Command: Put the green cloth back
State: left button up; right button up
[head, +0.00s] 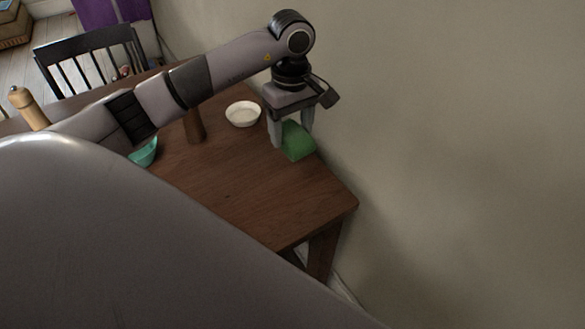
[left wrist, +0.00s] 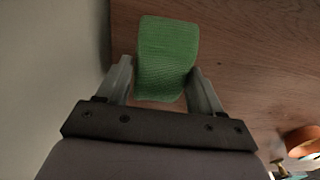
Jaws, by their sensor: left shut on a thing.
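The green cloth (head: 298,142) is a folded, block-like piece at the wall-side edge of the wooden table (head: 225,195). My left gripper (head: 291,138) points down at it and is shut on it. In the left wrist view the cloth (left wrist: 167,50) sits between the two fingers of the gripper (left wrist: 164,78), with the wood of the table (left wrist: 235,40) behind it. I cannot tell whether the cloth touches the table or is slightly above it. My right gripper is not in view.
A white bowl (head: 243,114) stands left of the gripper. A brown cylindrical object (head: 194,127), a teal bowl (head: 144,153) and a wooden mill (head: 27,106) are further left. The wall (head: 440,120) is close on the right. The front table top is clear. A black chair (head: 90,60) stands behind.

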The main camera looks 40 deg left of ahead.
pick_arm(q)
notch_tip(320, 180, down, 12)
jog(key=shift+f, duration=0.25)
dwell(0.3)
jog(key=shift+f, duration=0.2)
jog(key=o, duration=1)
jog(key=shift+r, duration=0.15)
